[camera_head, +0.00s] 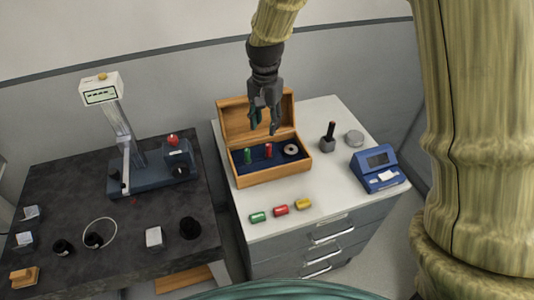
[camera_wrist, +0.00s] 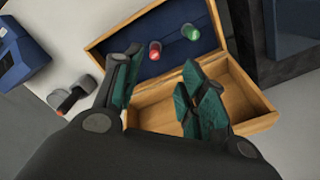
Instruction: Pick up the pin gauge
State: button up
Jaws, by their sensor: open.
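An open wooden box (camera_head: 270,175) with a dark blue lining stands on the light cabinet top; it also shows in the wrist view (camera_wrist: 262,122). In it are a green cylinder (camera_head: 247,156), a red cylinder (camera_head: 268,151) and a grey ring (camera_head: 291,149). In the wrist view the red cylinder (camera_wrist: 155,50) and green cylinder (camera_wrist: 190,32) lie beyond my fingers. I cannot tell for sure which piece is the pin gauge. My gripper (camera_head: 264,122) is open and empty above the box, in front of its raised lid; its green-padded fingers (camera_wrist: 158,92) are spread apart.
Green (camera_head: 258,217), red (camera_head: 281,210) and yellow (camera_head: 303,203) pieces lie before the box. Right of it are a dark-handled grey block (camera_head: 328,143), a round grey piece (camera_head: 354,138) and a blue device (camera_head: 376,168). A dark table (camera_head: 60,195) with a measuring stand (camera_head: 125,140) is left.

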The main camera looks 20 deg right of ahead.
aim_at(269, 145)
jog(key=shift+d+f+p, duration=0.2)
jog(key=shift+f+p, duration=0.5)
jog(key=shift+f, duration=2.15)
jog(key=shift+d+f+p, duration=0.25)
jog(key=shift+f+p, duration=0.6)
jog(key=shift+f, duration=0.3)
jog(key=shift+f+p, duration=0.4)
jog(key=shift+f, duration=1.1)
grip_shut()
